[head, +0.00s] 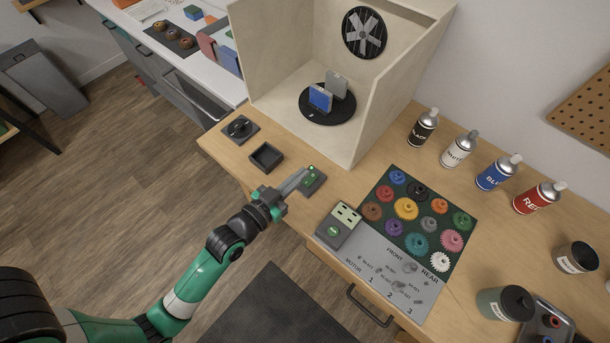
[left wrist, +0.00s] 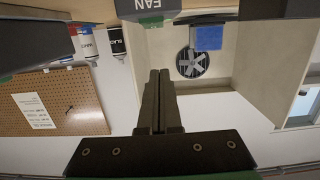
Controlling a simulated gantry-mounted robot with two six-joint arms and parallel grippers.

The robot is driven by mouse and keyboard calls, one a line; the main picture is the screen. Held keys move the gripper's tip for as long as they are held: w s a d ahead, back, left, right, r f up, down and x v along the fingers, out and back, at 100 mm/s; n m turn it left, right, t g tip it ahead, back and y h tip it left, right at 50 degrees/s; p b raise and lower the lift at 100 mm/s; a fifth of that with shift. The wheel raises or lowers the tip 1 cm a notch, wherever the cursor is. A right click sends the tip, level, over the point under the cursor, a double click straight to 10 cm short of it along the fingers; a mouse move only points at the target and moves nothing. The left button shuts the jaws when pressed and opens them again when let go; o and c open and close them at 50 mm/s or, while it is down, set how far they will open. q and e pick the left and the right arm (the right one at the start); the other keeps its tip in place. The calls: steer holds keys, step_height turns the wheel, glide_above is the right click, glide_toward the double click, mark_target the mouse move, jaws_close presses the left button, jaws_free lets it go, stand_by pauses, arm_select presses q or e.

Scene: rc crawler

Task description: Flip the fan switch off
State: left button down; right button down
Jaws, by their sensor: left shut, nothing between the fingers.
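The fan switch (head: 314,181) is a small dark grey box on the wooden table, in front of the open booth, with a green light lit on its top. In the left wrist view a box edge lettered FAN (left wrist: 154,5) shows at the top. My left gripper (head: 302,174) is shut and empty, its fingertips at the left side of the switch box; I cannot tell whether they touch it. In the left wrist view its closed fingers (left wrist: 159,80) point toward the box. The fan (head: 364,33) is on the booth's back wall. My right gripper is not in view.
The booth (head: 270,50) holds a black turntable (head: 327,113) with a blue panel (head: 320,97) and a grey panel. A square tray (head: 266,157) and a dial box (head: 240,128) lie left of the switch. A grey-green device (head: 339,225) and a gear board (head: 385,255) lie right.

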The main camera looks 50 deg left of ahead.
mark_target(305, 182)
arm_select(q)
steer(key=shift+w+a, duration=0.2)
steer(key=shift+w, duration=0.9)
step_height(305, 182, down, 3)
steer(key=shift+f, duration=0.1)
steer(key=shift+w+f+b, duration=0.15)
steer(key=shift+f+b, duration=0.2)
steer(key=shift+f, duration=0.2)
